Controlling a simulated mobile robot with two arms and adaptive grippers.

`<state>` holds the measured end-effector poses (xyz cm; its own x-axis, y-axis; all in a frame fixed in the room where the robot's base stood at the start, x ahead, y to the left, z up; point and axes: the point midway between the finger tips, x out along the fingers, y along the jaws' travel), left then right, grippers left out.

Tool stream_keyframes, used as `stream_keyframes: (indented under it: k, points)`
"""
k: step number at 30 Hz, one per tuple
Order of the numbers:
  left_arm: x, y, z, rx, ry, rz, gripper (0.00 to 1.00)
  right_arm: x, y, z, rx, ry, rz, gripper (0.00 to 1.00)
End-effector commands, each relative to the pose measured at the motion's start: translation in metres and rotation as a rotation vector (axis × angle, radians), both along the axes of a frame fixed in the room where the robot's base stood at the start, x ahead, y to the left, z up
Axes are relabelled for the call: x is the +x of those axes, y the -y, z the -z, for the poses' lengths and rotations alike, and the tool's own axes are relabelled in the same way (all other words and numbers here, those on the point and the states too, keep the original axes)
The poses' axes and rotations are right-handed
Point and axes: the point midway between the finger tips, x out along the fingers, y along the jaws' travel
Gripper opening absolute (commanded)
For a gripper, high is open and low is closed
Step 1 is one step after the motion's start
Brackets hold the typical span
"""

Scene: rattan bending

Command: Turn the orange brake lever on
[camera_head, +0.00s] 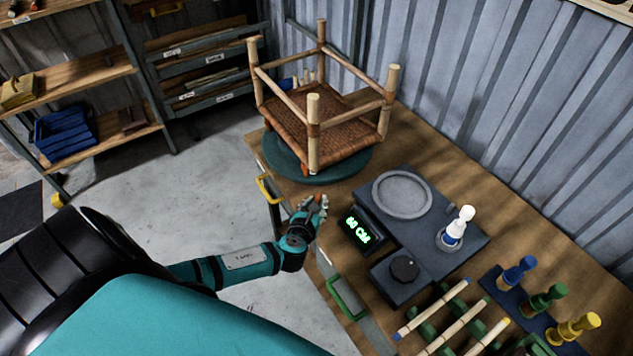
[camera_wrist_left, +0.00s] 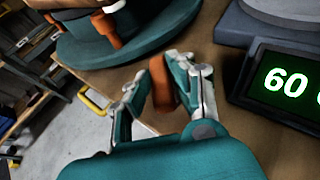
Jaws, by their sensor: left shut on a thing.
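The orange brake lever (camera_wrist_left: 162,84) is between the fingers of my left gripper (camera_wrist_left: 160,88) in the left wrist view. The fingers are closed on it from both sides, and they hide part of it. In the head view my left gripper (camera_head: 312,204) is at the table's edge, just in front of the dark green turntable (camera_head: 350,168). The lever is mostly covered there. The turntable also shows in the left wrist view (camera_wrist_left: 80,50). My right gripper is not in view.
An upturned rattan stool (camera_head: 335,140) stands on the turntable. Right of my gripper is a scale with a green "60" display (camera_head: 362,230) and a white bottle (camera_head: 458,226). Yellow (camera_head: 268,190) and green (camera_head: 347,298) handles stick out from the table's front.

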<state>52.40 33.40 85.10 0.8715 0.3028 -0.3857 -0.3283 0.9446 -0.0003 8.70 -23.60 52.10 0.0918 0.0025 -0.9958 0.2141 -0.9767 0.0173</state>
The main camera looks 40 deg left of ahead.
Motion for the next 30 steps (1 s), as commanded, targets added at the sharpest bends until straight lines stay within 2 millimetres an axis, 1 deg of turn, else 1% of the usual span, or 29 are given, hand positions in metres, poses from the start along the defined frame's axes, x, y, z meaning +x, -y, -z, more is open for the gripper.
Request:
stream_keyframes:
  k: [1, 5, 8, 11, 18, 24, 30]
  points:
    - [0.0, -0.003, 0.0, 0.007, 0.0, 0.048, 0.0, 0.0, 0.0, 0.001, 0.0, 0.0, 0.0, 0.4]
    - [0.0, -0.004, 0.002, 0.008, 0.001, 0.172, 0.0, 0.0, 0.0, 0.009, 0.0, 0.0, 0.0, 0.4]
    - [0.0, -0.006, 0.004, 0.007, 0.001, 0.266, 0.0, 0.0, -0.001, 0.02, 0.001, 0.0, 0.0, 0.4]
    - [0.0, -0.007, 0.006, 0.009, 0.001, 0.358, 0.0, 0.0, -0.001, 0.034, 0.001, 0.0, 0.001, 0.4]
    - [0.0, -0.007, 0.008, 0.008, 0.003, 0.549, 0.0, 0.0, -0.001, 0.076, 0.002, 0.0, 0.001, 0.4]
    - [0.001, -0.008, 0.006, 0.004, 0.004, 0.656, 0.0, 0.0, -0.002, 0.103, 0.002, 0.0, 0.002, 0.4]
    - [0.001, -0.008, 0.003, 0.002, 0.004, 0.717, 0.0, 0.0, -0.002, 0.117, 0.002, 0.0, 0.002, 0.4]
